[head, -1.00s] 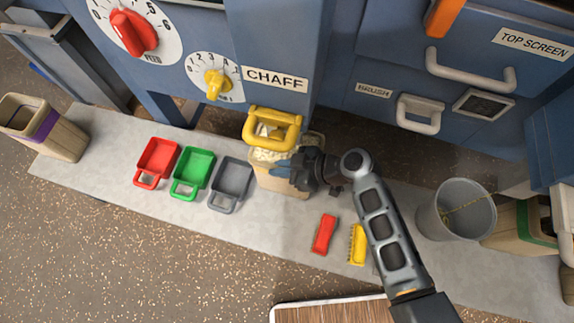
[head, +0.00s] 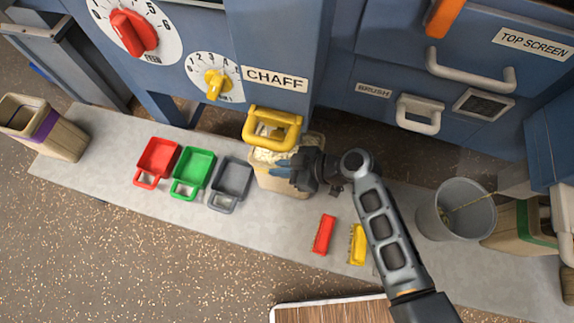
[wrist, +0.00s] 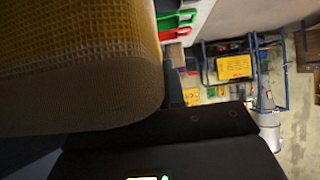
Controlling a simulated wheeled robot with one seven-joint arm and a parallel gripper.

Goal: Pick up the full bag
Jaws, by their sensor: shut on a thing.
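The fingertips are mostly hidden by the bag and the wrist. I cannot tell whether the bag's base touches the slab.
Red (head: 157,160), green (head: 194,172) and grey (head: 230,184) trays lie left of the bag. A red block (head: 323,234) and a yellow brush (head: 357,244) lie to the right, near a grey bucket (head: 455,209). Another bag (head: 45,125) stands far left. The blue machine rises behind.

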